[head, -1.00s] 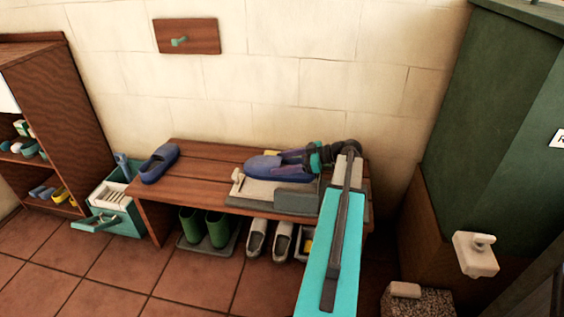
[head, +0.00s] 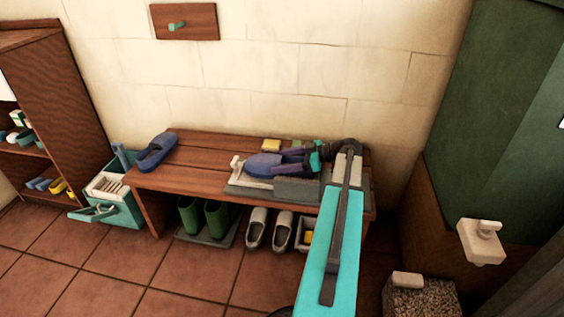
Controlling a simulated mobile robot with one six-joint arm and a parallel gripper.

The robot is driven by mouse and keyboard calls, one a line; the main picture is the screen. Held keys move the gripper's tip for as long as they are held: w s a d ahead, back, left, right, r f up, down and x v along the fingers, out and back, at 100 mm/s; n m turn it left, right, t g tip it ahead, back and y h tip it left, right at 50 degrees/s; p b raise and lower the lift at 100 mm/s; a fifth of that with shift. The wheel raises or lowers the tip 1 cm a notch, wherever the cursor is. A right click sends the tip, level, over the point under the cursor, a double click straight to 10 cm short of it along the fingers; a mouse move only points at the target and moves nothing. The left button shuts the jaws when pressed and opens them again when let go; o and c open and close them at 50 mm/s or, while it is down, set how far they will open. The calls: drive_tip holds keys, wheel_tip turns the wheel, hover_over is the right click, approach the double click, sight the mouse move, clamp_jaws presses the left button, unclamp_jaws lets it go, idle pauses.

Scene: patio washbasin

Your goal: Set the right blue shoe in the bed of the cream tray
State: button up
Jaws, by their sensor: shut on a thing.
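The right blue shoe (head: 264,165) is over the cream tray (head: 259,182) on the wooden bench, with its toe to the left. Whether its sole touches the bed cannot be told. My gripper (head: 292,161) comes in from the right and is shut on the shoe's heel end. The fingers and arm partly hide the heel. Another blue shoe (head: 157,151) stands on the left end of the bench.
A grey block (head: 297,190) lies just in front of the tray's right part. A yellow block (head: 271,145) and a green one (head: 297,143) lie behind it. Green boots (head: 204,216) and pale shoes (head: 268,230) stand under the bench (head: 200,182). The bench's middle left is clear.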

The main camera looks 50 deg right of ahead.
drive_tip(key=shift+f+b, duration=0.6)
drive_tip(key=shift+f, duration=0.45)
drive_tip(key=o, duration=1.3)
drive_tip(key=shift+s, duration=0.1)
drive_tip(key=p+v, duration=0.3)
drive_tip(key=v, duration=1)
drive_tip(key=shift+s+d+r, duration=0.15)
drive_tip(key=shift+s+d, duration=0.05)
drive_tip(key=shift+s, duration=0.05)
